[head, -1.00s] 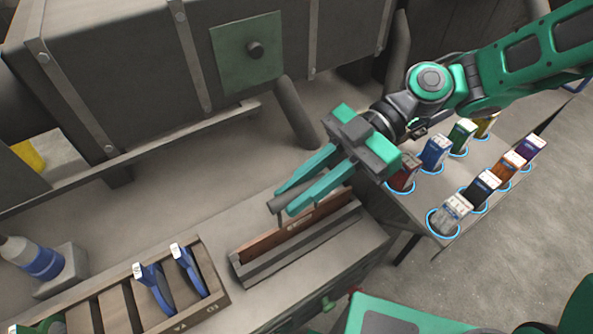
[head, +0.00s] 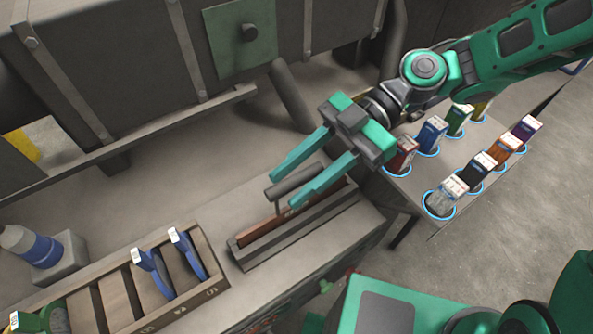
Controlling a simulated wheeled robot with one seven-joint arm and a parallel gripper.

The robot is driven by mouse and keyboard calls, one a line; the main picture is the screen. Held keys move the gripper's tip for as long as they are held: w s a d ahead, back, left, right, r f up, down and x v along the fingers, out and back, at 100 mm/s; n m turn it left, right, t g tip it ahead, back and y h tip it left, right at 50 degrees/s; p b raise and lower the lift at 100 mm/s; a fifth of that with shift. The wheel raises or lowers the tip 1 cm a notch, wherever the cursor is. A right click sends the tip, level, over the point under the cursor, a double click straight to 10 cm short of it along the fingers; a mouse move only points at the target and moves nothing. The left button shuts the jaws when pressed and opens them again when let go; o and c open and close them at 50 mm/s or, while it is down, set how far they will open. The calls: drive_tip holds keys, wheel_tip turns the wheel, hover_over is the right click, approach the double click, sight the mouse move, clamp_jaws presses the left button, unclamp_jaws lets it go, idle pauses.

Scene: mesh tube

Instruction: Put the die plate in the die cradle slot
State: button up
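The die plate (head: 260,231) is a reddish-brown upright slab with a dark round bar handle (head: 292,181) on a thin stem. Its lower part sits in the slot of the grey die cradle (head: 300,229), lengthwise along it. My gripper (head: 283,191) is above the cradle with its teal fingers spread. The handle lies between the fingers with visible gaps. The right finger hides part of the plate's top edge. The slot's floor is hidden.
A wooden rack (head: 222,274) with blue-handled tools stands at the left of the cradle. A blue-and-grey bottle (head: 38,252) stands farther left. A side table at right holds several coloured cartons (head: 432,135). A large grey machine (head: 120,60) is behind.

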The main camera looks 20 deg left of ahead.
drive_tip(key=v, duration=1.1)
drive_tip(key=shift+w+d, duration=0.2)
drive_tip(key=shift+w, duration=0.1)
drive_tip(key=shift+r, duration=0.1)
